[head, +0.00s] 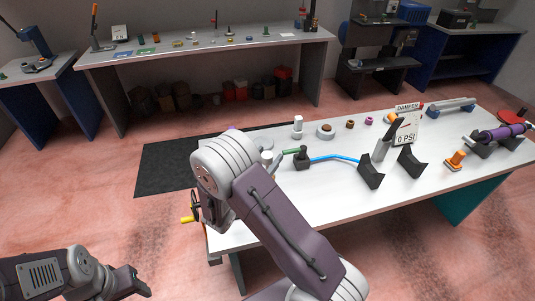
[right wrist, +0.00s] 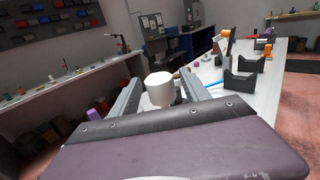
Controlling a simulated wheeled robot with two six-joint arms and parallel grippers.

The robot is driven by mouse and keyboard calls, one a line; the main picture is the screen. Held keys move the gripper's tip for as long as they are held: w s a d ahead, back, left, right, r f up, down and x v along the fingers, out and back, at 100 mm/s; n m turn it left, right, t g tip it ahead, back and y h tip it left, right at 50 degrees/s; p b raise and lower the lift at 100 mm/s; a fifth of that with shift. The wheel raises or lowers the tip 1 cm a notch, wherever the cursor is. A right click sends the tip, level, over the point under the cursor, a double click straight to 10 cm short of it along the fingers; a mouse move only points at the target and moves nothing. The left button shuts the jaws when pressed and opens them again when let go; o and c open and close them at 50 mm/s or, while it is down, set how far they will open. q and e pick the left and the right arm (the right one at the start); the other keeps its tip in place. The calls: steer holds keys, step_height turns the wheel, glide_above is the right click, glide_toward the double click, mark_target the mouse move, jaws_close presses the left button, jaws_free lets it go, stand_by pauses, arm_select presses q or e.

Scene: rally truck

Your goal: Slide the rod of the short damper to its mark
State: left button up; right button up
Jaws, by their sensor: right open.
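Two dampers lie on the white bench. A purple one (head: 499,133) rests across dark cradles at the right end, and a grey one (head: 452,105) lies on a blue holder at the back right. I cannot tell which is the short damper, and no mark can be made out. My right gripper (right wrist: 161,77) is open, its jaws on either side of a white cylinder (right wrist: 159,90) in the right wrist view; contact cannot be made out. In the head view my arm mostly hides this gripper. My left gripper (head: 130,282) is low at the left, away from the bench.
Two empty black cradles (head: 371,171) stand mid-bench beside a "DAMPER 0 PSI" sign (head: 405,125). A blue hose (head: 335,158) runs from a black block (head: 302,160) towards them. An orange-and-white piece (head: 455,161) stands to their right. The bench front (head: 320,205) is bare.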

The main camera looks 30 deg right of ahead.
mark_target(267, 168)
steer(key=shift+s+a, duration=0.1)
jaws_close()
steer(key=shift+f+b, duration=2.05)
steer(key=shift+f, duration=0.45)
steer(key=shift+o, duration=0.5)
jaws_free()
steer(key=shift+r, duration=0.15)
steer(key=b+v, duration=0.1)
steer(key=v, duration=0.8)
